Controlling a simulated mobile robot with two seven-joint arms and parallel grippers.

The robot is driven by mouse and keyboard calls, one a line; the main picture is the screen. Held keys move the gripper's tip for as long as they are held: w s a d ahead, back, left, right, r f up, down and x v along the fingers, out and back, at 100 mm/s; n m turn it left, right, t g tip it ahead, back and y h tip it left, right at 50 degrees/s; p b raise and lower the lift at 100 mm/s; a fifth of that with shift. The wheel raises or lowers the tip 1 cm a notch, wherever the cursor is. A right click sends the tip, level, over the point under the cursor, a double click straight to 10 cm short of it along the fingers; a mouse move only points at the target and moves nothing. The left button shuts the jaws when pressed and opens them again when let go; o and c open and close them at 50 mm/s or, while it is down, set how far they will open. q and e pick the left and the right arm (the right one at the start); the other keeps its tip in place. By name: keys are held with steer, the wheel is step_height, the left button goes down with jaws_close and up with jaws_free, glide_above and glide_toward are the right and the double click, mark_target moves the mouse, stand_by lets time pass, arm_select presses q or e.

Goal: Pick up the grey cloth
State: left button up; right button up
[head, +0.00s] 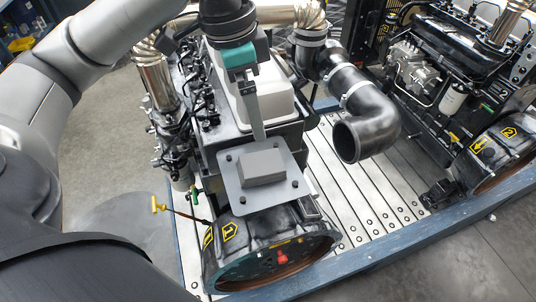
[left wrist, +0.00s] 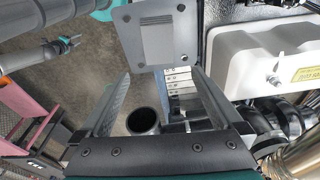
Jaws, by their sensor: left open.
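I cannot make out a grey cloth in either view. My left gripper (head: 246,88) comes in from the upper left in the head view, above the engine beside the white cover. In the left wrist view its two fingers stand wide apart and the left gripper (left wrist: 160,72) is empty. My right gripper (left wrist: 64,46), with a teal part, shows small at the upper left of the left wrist view. Its jaws are too small to read.
A bolted grey plate (head: 236,197) with a grey block stands over the near engine. A white cover (head: 272,107) is behind it. A black elbow pipe (head: 376,128) opens at right. A second engine (head: 440,75) stands far right. A blue frame (head: 365,262) borders the slatted deck.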

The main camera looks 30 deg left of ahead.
arm_select(q)
glide_above(260, 162)
steer(key=f, duration=0.6)
steer(key=shift+s+a+b, duration=0.15)
steer(key=shift+s+b, duration=0.15)
steer(key=shift+b, duration=0.05)
steer(key=f, duration=0.3)
steer(key=shift+w, duration=0.2)
step_height(260, 162, down, 4)
steer(key=shift+s+r, duration=0.15)
steer(key=shift+r, duration=0.1)
steer(key=shift+w+f, duration=0.2)
steer(key=shift+f, duration=0.45)
arm_select(e)
steer(key=shift+g, duration=0.4)
steer(key=s, duration=0.1)
steer(key=s+f, duration=0.1)
steer(key=s, duration=0.2)
steer(key=shift+s+d+f, duration=0.1)
steer(key=shift+d+f, duration=0.05)
steer(key=shift+f, duration=0.2)
arm_select(q)
steer(key=shift+c, duration=0.4)
steer(key=shift+r, duration=0.1)
steer(key=c, duration=1.1)
steer(key=shift+r, duration=0.1)
